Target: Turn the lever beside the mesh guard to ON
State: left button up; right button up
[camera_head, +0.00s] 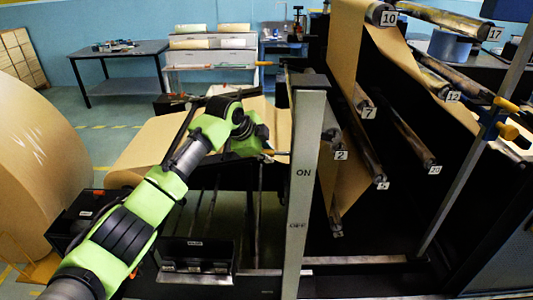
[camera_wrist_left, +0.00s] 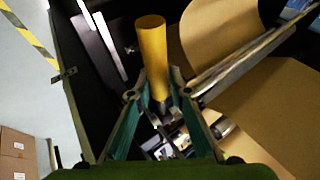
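The lever's orange-yellow handle (camera_head: 277,153) lies beside a grey upright post (camera_head: 305,125), close to the ON label (camera_head: 303,172) and well above the OFF label (camera_head: 297,225). In the left wrist view the handle (camera_wrist_left: 152,58) stands up between the two fingertips. My left gripper (camera_head: 262,150) is at the handle; its fingertips (camera_wrist_left: 158,82) close in on both sides of it and appear to grip it. The lever's arm is mostly hidden by the gripper. I cannot clearly make out a mesh guard. My right gripper is not in view.
A large kraft roll (camera_head: 40,165) stands at the left. Numbered rollers, such as roller 7 (camera_head: 362,100), fill the right with brown paper over them. A dark table (camera_head: 120,55) stands at the back. Open floor (camera_head: 110,130) lies behind my left arm.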

pick_arm(q)
jog(key=shift+o, duration=1.1)
jog(key=shift+r, duration=0.25)
jog(key=shift+d+f, duration=0.1)
jog(key=shift+f, duration=0.05)
jog(key=v, duration=1.2)
